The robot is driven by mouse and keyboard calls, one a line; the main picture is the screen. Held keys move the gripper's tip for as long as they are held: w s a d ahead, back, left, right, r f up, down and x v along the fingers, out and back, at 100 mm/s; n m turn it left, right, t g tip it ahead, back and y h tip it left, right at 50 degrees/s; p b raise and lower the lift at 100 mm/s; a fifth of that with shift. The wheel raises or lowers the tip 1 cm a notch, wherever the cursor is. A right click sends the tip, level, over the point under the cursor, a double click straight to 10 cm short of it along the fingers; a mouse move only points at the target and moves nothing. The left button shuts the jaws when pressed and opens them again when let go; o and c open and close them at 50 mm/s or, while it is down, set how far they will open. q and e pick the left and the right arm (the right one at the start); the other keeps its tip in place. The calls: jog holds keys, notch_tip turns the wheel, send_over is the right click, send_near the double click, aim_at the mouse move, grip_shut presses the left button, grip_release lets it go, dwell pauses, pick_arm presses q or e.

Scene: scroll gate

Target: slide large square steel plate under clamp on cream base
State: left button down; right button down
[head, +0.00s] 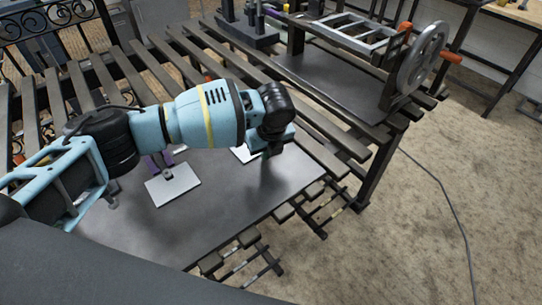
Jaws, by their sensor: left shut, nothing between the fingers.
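A pale square plate (173,184) lies flat on the dark tabletop (215,215), left of centre. A small grey fitting and purple parts (155,162) stand at its far edge, partly behind my arm. A second pale flat piece (243,154) shows beside my left gripper (268,153), mostly hidden by my arm. I cannot tell which is the steel plate, and no clamp on a cream base shows clearly. The left gripper points down over the table at the right of the second piece, shut and empty. My right gripper is out of view.
A slatted bench surrounds the dark tabletop. A device with a handwheel (422,58) and orange handles stands at the back right, beside a ladder-like frame (354,35). Dark blocks (248,32) sit at the back. The front of the tabletop is clear.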

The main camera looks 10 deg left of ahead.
pick_arm(q)
jog(key=shift+w+a, duration=0.15)
jog(key=shift+w+a, duration=0.7)
jog(key=shift+w, duration=0.15)
